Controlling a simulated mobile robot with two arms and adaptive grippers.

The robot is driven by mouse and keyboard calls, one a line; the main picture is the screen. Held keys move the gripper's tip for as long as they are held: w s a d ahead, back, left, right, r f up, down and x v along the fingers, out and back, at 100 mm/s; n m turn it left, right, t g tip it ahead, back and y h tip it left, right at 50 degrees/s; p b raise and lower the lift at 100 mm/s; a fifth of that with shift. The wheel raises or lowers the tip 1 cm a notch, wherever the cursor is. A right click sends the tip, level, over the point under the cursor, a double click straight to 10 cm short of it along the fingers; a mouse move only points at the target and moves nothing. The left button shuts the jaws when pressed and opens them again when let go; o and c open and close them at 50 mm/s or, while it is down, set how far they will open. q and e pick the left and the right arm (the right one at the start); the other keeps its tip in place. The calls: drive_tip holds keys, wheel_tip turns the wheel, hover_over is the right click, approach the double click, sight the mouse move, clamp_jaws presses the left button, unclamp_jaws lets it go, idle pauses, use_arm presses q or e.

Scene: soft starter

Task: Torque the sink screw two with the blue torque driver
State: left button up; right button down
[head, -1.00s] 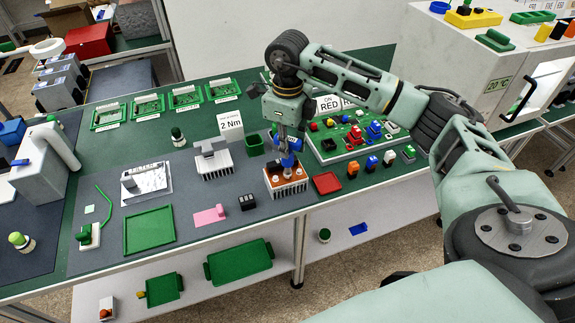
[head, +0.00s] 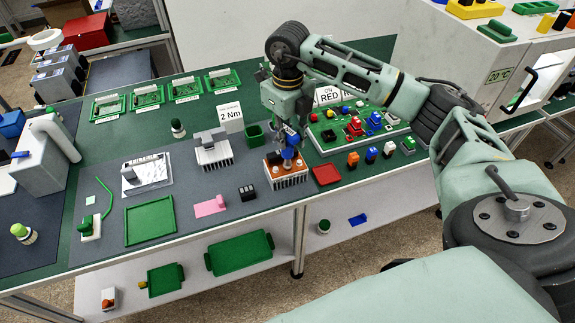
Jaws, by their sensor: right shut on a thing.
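My right gripper (head: 289,131) points down over a finned heat sink (head: 288,178) with an orange-brown top, near the middle of the bench. It is shut on the blue torque driver (head: 288,154), of which only a small blue part shows below the fingers. The driver stands over the heat sink's top; I cannot tell whether its tip touches a screw. Sink screw two is too small or hidden to make out. My left gripper is not in view.
A grey heat sink (head: 213,153) and a "2 Nm" sign (head: 230,117) stand to the left. A red tray (head: 326,175) lies close to the right. Behind it is a green board (head: 355,130) with coloured parts. A green tray (head: 150,219) lies at front left.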

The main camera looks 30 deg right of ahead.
drive_tip(key=m, duration=0.4)
drive_tip(key=shift+m, duration=0.3)
drive_tip(key=shift+p, duration=0.3)
drive_tip(key=shift+m, duration=1)
drive_tip(key=shift+m+p, duration=0.4)
drive_tip(key=shift+m, duration=0.8)
drive_tip(key=shift+f+n+b, duration=0.15)
drive_tip(key=shift+n+b, duration=0.45)
drive_tip(key=shift+n, duration=1.7)
